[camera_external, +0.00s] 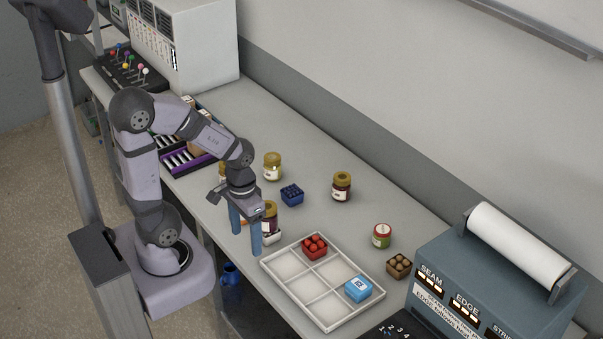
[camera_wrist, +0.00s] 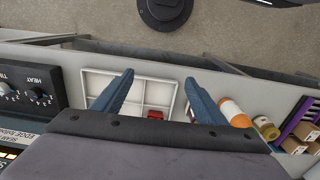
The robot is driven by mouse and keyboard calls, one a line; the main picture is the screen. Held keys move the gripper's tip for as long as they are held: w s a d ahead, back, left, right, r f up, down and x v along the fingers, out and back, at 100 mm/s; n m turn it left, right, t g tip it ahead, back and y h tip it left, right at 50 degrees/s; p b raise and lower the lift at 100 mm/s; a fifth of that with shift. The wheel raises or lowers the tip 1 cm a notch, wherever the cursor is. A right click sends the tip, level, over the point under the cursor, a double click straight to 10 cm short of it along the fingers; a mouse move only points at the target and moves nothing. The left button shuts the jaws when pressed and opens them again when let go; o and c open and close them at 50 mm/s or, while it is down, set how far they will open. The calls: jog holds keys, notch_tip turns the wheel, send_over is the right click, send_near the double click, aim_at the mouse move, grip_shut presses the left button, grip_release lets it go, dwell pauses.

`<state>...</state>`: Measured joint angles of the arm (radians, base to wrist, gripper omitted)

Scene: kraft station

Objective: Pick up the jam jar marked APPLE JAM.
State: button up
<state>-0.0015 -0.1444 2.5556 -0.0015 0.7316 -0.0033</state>
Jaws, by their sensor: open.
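Several jam jars stand on the grey bench, and their labels are too small to read, so I cannot tell which is APPLE JAM. A gold-lidded jar with a pale label (camera_external: 272,167) stands towards the wall. A dark red jar with a gold lid (camera_external: 341,187) stands farther right, and a jar with a reddish lid (camera_external: 382,236) stands near the machine. Another dark gold-lidded jar (camera_external: 270,216) is just behind my gripper. One more jar (camera_external: 223,172) is partly hidden by my arm. My gripper (camera_external: 246,232) is open and empty, pointing down; its fingers show in the wrist view (camera_wrist: 158,80).
A dark blue box (camera_external: 292,194) and a brown box (camera_external: 398,265) stand nearby. A blue-grey machine (camera_external: 480,285) fills the right.

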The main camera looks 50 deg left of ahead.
notch_tip(320, 180, up, 5)
jog(key=w+a+f+n+t+h+b, duration=0.1)
jog(key=w+f+n+t+h+b, duration=0.35)
jog(key=w+n+b, duration=0.65)
jog(key=w+a+f+n+t+h+b, duration=0.1)
jog(key=w+a+f+n+t+b, duration=0.1)
jog(key=w+a+n+b, duration=0.35)
notch_tip(320, 180, up, 5)
jog(key=n+t+y+b, duration=0.8)
jog(key=n+t+b, duration=0.25)
jog(key=n, duration=1.05)
send_over(222, 169)
jog(key=s, duration=0.1)
jog(key=shift+t, duration=0.4)
notch_tip(222, 169, down, 18)
jog(key=shift+f+p, duration=0.1)
jog(key=shift+p, duration=0.35)
jog(key=shift+w+a+p, duration=0.2)
jog(key=shift+w+p, duration=0.3)
jog(key=shift+w, duration=0.9)
jog(key=shift+w+a+p, duration=0.2)
jog(key=shift+w+p, duration=0.1)
jog(key=shift+w, duration=0.45)
jog(key=shift+w+a+p, duration=0.15)
jog(key=shift+w+p, duration=0.1)
jog(key=shift+w, duration=0.5)
jog(key=shift+w+a+p, duration=0.2)
jog(key=shift+w+p, duration=0.1)
jog(key=shift+w, duration=0.45)
